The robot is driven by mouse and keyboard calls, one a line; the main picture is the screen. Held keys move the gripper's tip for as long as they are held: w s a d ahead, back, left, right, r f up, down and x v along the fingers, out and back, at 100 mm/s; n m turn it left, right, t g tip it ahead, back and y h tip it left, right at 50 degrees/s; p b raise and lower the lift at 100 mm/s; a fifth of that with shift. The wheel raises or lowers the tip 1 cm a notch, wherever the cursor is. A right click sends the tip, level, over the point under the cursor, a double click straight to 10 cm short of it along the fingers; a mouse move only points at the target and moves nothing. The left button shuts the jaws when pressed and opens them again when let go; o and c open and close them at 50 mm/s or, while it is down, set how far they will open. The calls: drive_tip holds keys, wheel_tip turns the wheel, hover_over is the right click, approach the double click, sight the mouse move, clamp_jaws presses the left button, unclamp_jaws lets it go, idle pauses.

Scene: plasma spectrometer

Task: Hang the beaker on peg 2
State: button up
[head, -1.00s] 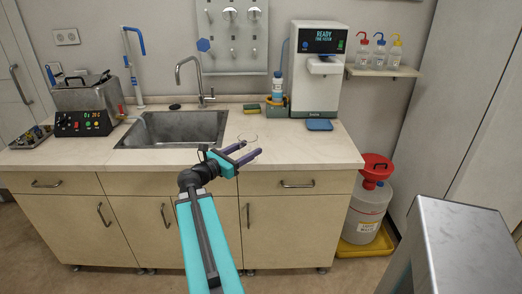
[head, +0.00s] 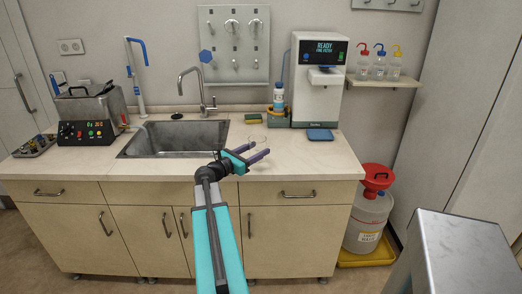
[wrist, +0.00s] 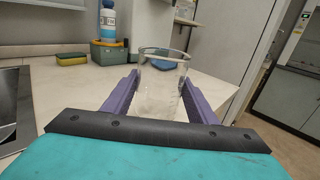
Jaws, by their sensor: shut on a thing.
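The clear glass beaker (wrist: 160,98) stands between the two purple fingers of my gripper (wrist: 160,85) in the wrist view, with its rim above the fingers. In the head view the beaker (head: 256,142) is a faint outline over the front part of the counter. My gripper (head: 260,152) is shut on it. Whether the beaker's base touches the counter cannot be told. The grey peg panel (head: 213,75) is on the wall behind the sink, above and beyond my gripper. It carries several pegs, some holding round items. I cannot read any peg numbers.
The sink (head: 178,140) and tap (head: 182,85) lie left of my gripper. A water filter unit (head: 319,85) stands at the back right, beside a blue-capped bottle (head: 278,97) and a sponge (head: 253,119). A blue pad (head: 320,135) lies in front. A grey metal block (head: 465,250) is at lower right.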

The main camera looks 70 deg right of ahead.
drive_tip(key=shift+w+d+f+p, duration=0.1)
drive_tip(key=shift+d+f+p, duration=0.1)
drive_tip(key=shift+d, duration=1.2)
drive_tip(key=shift+w+d+f+p, duration=0.1)
drive_tip(key=shift+d+p, duration=0.1)
drive_tip(key=shift+d, duration=1.15)
drive_tip(key=shift+d, duration=0.8)
drive_tip(key=shift+a+f+p, duration=0.15)
drive_tip(key=shift+f+p, duration=0.45)
drive_tip(key=shift+f, duration=1.2)
drive_tip(key=shift+f, duration=0.15)
drive_tip(key=o, duration=1.1)
drive_tip(key=shift+r, duration=0.2)
drive_tip(key=b+v, duration=0.2)
drive_tip(key=v, duration=1)
drive_tip(key=shift+b, duration=0.35)
